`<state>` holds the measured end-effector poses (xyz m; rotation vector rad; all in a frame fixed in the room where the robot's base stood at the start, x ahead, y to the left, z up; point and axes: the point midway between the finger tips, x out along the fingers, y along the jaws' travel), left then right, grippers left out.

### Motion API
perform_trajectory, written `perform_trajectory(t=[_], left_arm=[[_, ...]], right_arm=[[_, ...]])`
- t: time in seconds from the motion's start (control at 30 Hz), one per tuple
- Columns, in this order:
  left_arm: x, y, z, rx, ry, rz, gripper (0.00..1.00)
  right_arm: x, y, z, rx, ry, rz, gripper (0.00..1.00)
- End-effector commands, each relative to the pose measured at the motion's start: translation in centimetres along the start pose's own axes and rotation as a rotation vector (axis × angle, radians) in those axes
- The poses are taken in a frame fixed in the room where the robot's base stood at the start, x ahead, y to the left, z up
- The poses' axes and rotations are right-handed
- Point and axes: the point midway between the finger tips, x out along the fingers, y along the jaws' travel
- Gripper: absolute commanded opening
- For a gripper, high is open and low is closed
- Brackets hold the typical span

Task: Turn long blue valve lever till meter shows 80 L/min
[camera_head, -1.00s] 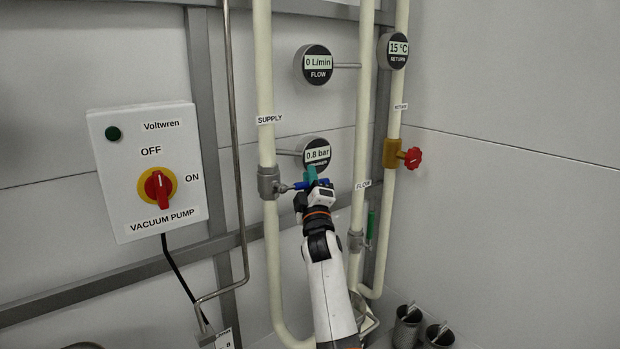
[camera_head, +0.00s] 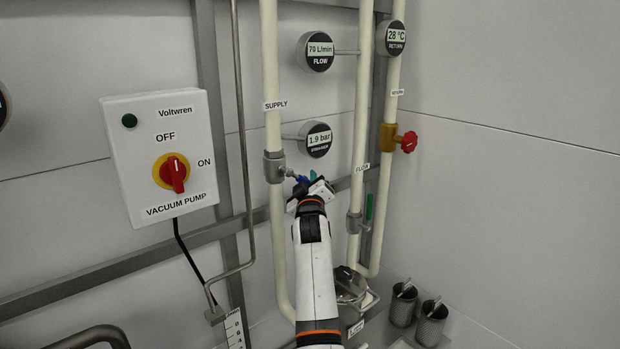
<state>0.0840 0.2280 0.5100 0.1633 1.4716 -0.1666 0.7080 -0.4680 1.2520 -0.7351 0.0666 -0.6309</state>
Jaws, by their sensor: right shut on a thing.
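The blue valve lever (camera_head: 299,178) sticks out from the grey valve body (camera_head: 274,167) on the SUPPLY pipe. My right gripper (camera_head: 312,180) is shut on the lever and hides most of it. The flow meter (camera_head: 316,51) at the top reads 70 L/min. The pressure gauge (camera_head: 317,139) below it reads 1.9 bar. My left gripper is not in view.
A red valve knob (camera_head: 408,142) sits on the RETURN pipe at right, below a 28 °C gauge (camera_head: 391,38). A green lever (camera_head: 369,207) is on the FLOW pipe. The vacuum pump box (camera_head: 160,152) is at left. Metal cups (camera_head: 431,322) stand lower right.

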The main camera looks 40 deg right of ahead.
Motion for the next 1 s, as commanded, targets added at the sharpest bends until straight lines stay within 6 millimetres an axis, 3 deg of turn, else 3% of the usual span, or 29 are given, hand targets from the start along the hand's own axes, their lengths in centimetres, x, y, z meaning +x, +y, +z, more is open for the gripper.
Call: perform_trajectory(t=[0.4, 0.43, 0.57, 0.87, 1.0], left_arm=[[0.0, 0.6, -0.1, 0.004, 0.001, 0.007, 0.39], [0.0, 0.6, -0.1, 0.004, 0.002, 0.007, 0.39], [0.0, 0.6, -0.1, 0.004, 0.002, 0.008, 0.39], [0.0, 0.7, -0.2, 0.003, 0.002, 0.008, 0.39], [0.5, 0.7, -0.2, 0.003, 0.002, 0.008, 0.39]], right_arm=[[-0.1, 0.3, -0.1, 0.007, 0.007, 0.007, 0.0], [-0.1, 0.3, -0.1, 0.007, 0.007, 0.007, 0.18], [-0.1, 0.3, -0.1, 0.006, 0.007, 0.006, 0.39], [-0.2, 0.2, -0.1, 0.006, 0.005, 0.004, 0.39], [-1.2, 0.3, -0.2, 0.005, 0.004, 0.003, 0.39]])
